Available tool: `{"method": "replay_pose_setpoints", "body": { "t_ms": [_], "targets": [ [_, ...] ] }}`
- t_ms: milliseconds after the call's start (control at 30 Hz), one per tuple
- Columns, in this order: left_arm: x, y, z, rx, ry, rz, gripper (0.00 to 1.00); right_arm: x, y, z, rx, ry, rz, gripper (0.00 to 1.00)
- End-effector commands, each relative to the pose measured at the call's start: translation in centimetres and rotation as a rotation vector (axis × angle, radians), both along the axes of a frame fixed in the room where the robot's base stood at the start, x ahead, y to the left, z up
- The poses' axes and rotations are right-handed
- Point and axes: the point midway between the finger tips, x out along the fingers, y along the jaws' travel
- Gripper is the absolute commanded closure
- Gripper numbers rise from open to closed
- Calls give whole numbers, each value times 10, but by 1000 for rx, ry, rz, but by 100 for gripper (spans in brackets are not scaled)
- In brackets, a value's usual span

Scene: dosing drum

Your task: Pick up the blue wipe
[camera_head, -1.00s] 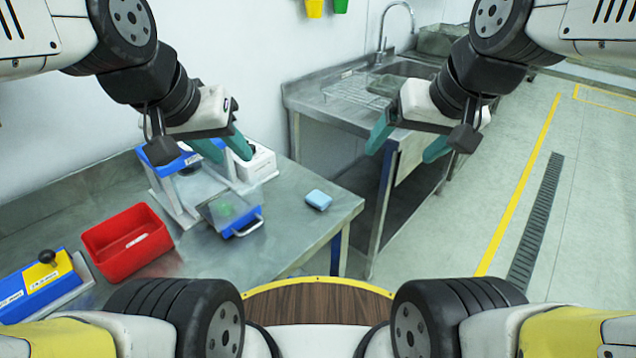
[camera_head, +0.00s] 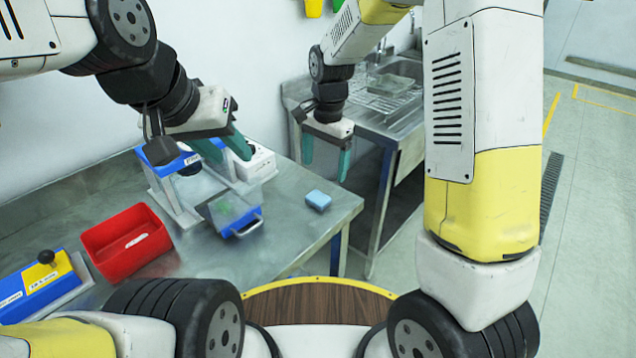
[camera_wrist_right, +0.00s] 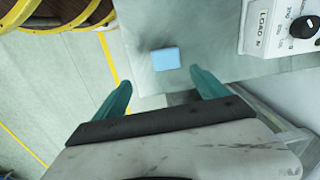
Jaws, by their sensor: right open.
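The blue wipe (camera_head: 318,200) is a small light-blue folded pad lying flat near the right end of the steel table. It also shows in the right wrist view (camera_wrist_right: 166,58), ahead of and between the fingertips. My right gripper (camera_head: 327,168) is open and empty, pointing down above and behind the wipe, apart from it. In the right wrist view its two teal fingers (camera_wrist_right: 158,84) stand wide apart. My left gripper (camera_head: 235,155) has its teal fingers apart over the blue and white device at the back of the table, with nothing seen between them.
On the table (camera_head: 290,232) stand a red bin (camera_head: 125,243), a blue and white device with a clear blue-edged tray (camera_head: 232,212), a white box with a dial (camera_wrist_right: 280,28) and a blue-yellow unit (camera_head: 42,285). A sink bench (camera_head: 375,118) stands behind. Table around the wipe is clear.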

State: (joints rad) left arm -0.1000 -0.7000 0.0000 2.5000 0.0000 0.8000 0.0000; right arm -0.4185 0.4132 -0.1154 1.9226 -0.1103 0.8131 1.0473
Motion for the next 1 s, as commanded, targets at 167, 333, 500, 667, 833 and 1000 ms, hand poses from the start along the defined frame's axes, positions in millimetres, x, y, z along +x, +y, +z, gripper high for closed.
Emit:
{"method": "replay_pose_setpoints", "body": {
  "t_ms": [167, 333, 500, 667, 833, 1000],
  "targets": [
    [0, 0, 0, 0, 0, 0, 64, 9, 14, -29, -33, 34, -52, 16],
    [0, 0, 0, 0, 0, 0, 64, 10, 16, -43, -41, 41, -65, 16],
    [0, 0, 0, 0, 0, 0, 64, 10, 16, -62, -40, 41, -66, 16],
    [0, 0, 0, 0, 0, 0, 64, 13, 16, -85, -40, 42, -66, 16],
    [0, 0, 0, 0, 0, 0, 64, 14, 16, -106, -38, 40, -66, 16],
    [0, 0, 0, 0, 0, 0, 64, 14, 16, -112, -38, 39, -65, 16]
  ]
}}
